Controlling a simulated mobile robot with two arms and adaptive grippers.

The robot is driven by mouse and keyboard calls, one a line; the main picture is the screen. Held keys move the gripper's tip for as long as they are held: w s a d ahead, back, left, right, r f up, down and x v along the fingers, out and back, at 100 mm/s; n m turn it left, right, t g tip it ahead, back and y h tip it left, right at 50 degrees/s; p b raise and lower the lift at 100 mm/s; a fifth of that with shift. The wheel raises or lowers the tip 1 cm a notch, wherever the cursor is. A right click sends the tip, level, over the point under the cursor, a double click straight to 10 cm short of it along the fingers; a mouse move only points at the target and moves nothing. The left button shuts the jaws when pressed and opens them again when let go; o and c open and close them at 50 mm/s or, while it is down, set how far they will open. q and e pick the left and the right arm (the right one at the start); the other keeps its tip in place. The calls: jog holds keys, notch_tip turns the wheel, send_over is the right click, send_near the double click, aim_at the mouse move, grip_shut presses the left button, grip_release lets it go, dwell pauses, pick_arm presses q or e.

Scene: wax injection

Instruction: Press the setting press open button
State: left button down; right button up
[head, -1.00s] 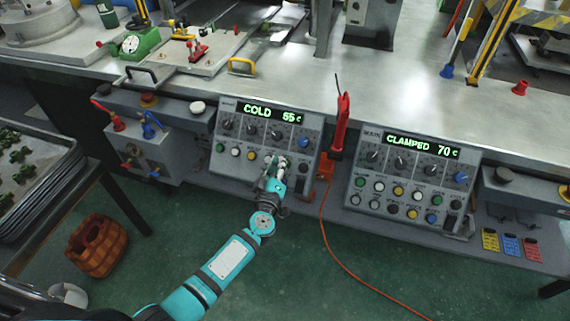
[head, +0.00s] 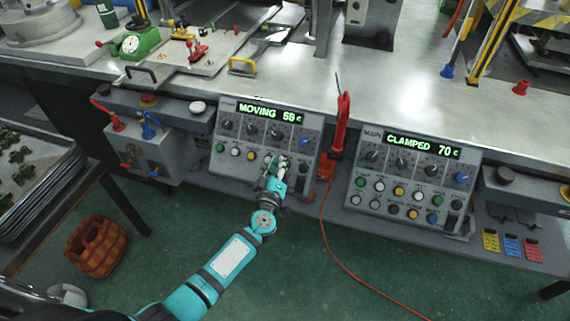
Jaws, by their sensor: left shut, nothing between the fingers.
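The left control panel (head: 234,113) is a grey box under the bench edge, with dials, a row of coloured buttons and a green display reading "MOVING 68 C". My left gripper (head: 278,163) is shut and empty, with its fingertips at the right part of this panel's lower button row. The fingers hide whatever button is under them, and I cannot tell if they touch it. Green, white and yellow buttons show left of the fingers. The right control panel (head: 408,172) reads "CLAMPED 70 C" and has several buttons. My right gripper is out of view.
A red tool (head: 341,125) with an orange cable hangs between the panels. A valve box (head: 143,150) with red and blue handles stands left. A tray rack (head: 40,180) and a wooden basket (head: 98,247) are at the far left. The green floor in front is clear.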

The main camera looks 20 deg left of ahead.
pick_arm(q)
jog(key=shift+s+r, duration=0.1)
jog(key=shift+s+r+p, duration=0.4)
jog(key=shift+s+p, duration=0.15)
jog(key=shift+p, duration=0.3)
jog(key=shift+s+r+p, duration=0.25)
jog(key=shift+r+p, duration=0.1)
jog(key=shift+p, duration=0.1)
jog(key=s+r+p, duration=0.2)
jog(key=s+p, duration=0.1)
jog(key=shift+s+r+p, duration=0.2)
jog(key=shift+r+p, duration=0.1)
